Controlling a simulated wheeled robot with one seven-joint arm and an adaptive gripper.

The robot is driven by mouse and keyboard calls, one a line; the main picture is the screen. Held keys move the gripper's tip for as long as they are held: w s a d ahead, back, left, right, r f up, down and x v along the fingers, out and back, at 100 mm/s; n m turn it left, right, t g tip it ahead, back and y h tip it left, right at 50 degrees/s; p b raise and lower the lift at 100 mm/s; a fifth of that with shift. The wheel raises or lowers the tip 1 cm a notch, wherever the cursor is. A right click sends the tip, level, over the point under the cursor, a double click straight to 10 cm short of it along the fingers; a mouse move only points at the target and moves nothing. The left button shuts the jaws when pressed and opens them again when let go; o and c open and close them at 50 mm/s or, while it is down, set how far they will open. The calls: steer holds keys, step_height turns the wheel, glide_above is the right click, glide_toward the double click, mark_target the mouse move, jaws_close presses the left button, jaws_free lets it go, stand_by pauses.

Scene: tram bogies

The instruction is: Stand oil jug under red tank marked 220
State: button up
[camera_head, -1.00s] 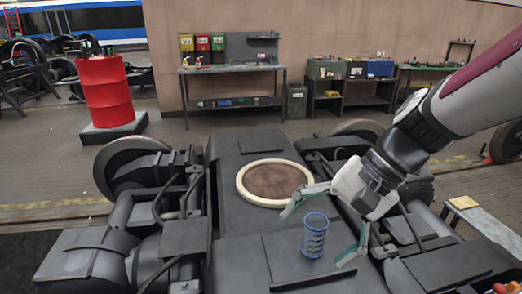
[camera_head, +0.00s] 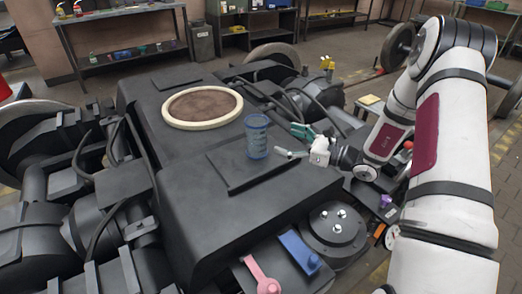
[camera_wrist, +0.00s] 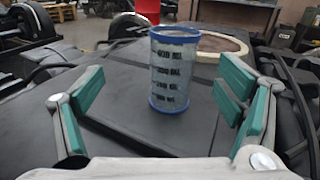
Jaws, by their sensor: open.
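A see-through oil jug (camera_head: 256,137) with blue rims and dark ML marks stands upright on a flat dark plate of the bogie. It also shows in the wrist view (camera_wrist: 174,68), between and beyond my fingers. My gripper (camera_head: 294,142) is open, just right of the jug in the head view, with its green-padded fingers pointing at it. In the wrist view my gripper (camera_wrist: 160,95) is spread wide and empty, with a gap on both sides of the jug. A red tank shows only as a sliver (camera_head: 4,89) at the head view's left edge; no number is readable.
A round cream-rimmed tray (camera_head: 174,123) lies beyond the jug. A pink-handled tool (camera_head: 262,277) and a blue one (camera_head: 300,252) lie at the near end. A small yellow object (camera_head: 327,65) stands at the far right. A workbench (camera_head: 120,15) stands behind, with open floor before it.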

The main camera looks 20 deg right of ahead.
mark_target(266, 132)
steer(key=shift+m+t+h, duration=0.4)
steer(key=shift+m+t, duration=0.1)
steer(key=shift+m, duration=0.1)
steer(key=w+a, duration=0.1)
steer(key=w, duration=0.1)
steer(key=w+a+f+b, duration=0.1)
steer(key=w, duration=0.1)
steer(key=w+a, duration=0.2)
steer(key=shift+w+f, duration=0.3)
steer(key=shift+w, duration=0.1)
steer(key=b+x, duration=0.1)
steer(key=x, duration=0.4)
steer(key=shift+w+f, duration=0.1)
steer(key=c, duration=1.3)
steer(key=shift+c, duration=0.8)
